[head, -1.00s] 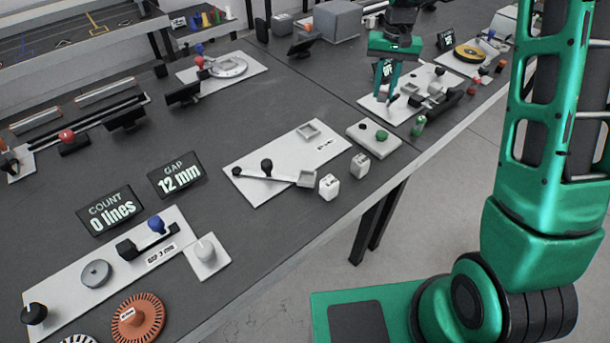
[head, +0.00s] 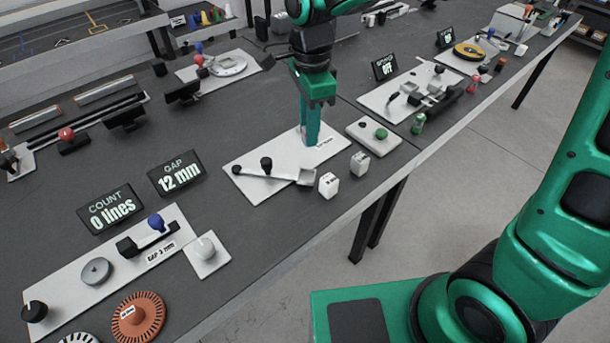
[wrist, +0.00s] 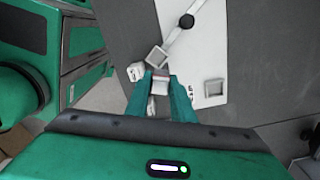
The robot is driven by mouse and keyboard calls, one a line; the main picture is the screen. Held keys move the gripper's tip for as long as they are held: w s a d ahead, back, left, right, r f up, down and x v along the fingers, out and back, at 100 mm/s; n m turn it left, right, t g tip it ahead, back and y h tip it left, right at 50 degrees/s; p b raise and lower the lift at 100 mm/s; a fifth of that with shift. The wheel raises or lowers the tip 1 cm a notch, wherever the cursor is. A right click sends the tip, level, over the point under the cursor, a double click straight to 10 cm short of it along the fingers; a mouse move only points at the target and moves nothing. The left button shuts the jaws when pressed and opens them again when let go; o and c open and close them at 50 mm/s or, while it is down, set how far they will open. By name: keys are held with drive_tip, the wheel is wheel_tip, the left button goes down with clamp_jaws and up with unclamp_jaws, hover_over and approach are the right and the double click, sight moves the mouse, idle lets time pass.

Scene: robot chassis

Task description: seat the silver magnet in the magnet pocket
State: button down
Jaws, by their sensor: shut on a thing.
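My gripper (head: 311,141) is over the white lever board (head: 245,172), fingers pointing down. In the wrist view my gripper (wrist: 160,88) is shut on a small pale grey block (wrist: 160,84), which looks like the silver magnet. The fingers hide it in the head view. A square-rimmed pocket (wrist: 213,87) sits on the white board right of the fingers; in the head view the gripper covers it. I cannot tell whether it is the magnet pocket. A square tray (wrist: 157,55) ends the lever just beyond the fingertips, also visible in the head view (head: 307,177).
Two white cubes (head: 328,186) (head: 360,164) stand by the board's front edge. A small plate with a green button (head: 381,134) lies to the right. A board with parts (head: 388,108) and a display reading OFF (head: 385,67) lie farther right. Bare dark table (head: 225,130) lies left.

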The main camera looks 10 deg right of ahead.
drive_tip(key=s+a+m, duration=0.4)
drive_tip(key=s+m, duration=0.2)
drive_tip(key=s, duration=0.6)
drive_tip(key=w+d+f, duration=0.1)
drive_tip(key=w+f, duration=0.1)
drive_tip(key=w, duration=0.1)
drive_tip(key=w+d+f, duration=0.1)
drive_tip(key=w+f, duration=0.1)
drive_tip(key=w, duration=0.2)
drive_tip(key=w+d+f, duration=0.1)
drive_tip(key=w+f, duration=0.1)
drive_tip(key=w, duration=0.2)
drive_tip(key=shift+d+f, duration=0.2)
drive_tip(key=shift+f, duration=2.15)
drive_tip(key=shift+f, duration=0.25)
